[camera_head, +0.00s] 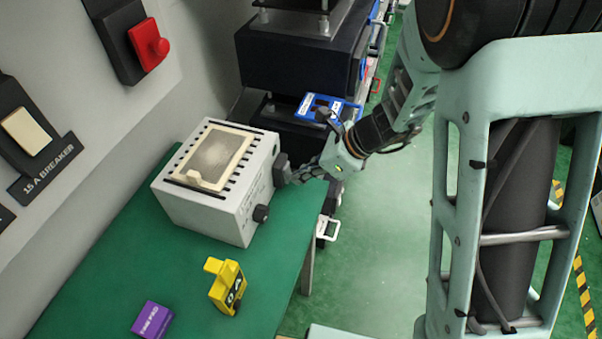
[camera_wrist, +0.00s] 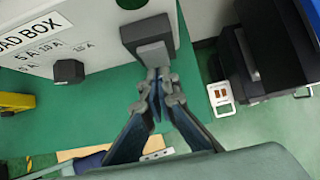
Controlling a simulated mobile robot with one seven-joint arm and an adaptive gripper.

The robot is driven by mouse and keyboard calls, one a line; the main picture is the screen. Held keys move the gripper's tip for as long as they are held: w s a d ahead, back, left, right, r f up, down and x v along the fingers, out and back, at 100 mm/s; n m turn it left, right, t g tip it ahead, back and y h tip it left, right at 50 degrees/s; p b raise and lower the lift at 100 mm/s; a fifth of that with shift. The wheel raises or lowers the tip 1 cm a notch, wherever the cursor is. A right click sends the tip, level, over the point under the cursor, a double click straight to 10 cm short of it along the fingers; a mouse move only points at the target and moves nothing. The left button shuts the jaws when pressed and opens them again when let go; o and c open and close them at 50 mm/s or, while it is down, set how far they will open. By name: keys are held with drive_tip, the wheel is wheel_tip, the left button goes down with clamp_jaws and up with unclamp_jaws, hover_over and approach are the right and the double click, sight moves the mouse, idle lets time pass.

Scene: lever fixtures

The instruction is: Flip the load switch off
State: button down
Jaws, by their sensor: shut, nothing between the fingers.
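The load box (camera_head: 205,190) is a white case with a cream-framed grille on top, standing on the green bench. The load switch (camera_head: 281,168) is a dark block on the box's right side. In the wrist view the load switch (camera_wrist: 152,52) shows a lighter grey lever on a dark housing. My gripper (camera_head: 297,177) is shut and empty, just right of the switch. In the wrist view the tips of my gripper (camera_wrist: 159,76) lie at the lever's lower edge; I cannot tell whether they touch it.
A dark dial knob (camera_head: 261,213) sits on the box's front. The wall carries a 15 A breaker (camera_head: 27,133) and a red switch (camera_head: 148,45). Dark equipment (camera_head: 300,60) stands behind.

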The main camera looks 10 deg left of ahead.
drive_tip(key=shift+f, duration=0.15)
drive_tip(key=b, duration=0.2)
drive_tip(key=shift+a+f+y+b, duration=0.15)
drive_tip(key=shift+f+y+b, duration=0.15)
drive_tip(key=shift+a+y+b, duration=0.15)
drive_tip(key=shift+y+b, duration=0.35)
drive_tip(key=shift+b, duration=0.7)
drive_tip(key=shift+r, duration=0.1)
drive_tip(key=shift+s+a, duration=0.1)
drive_tip(key=shift+a, duration=0.1)
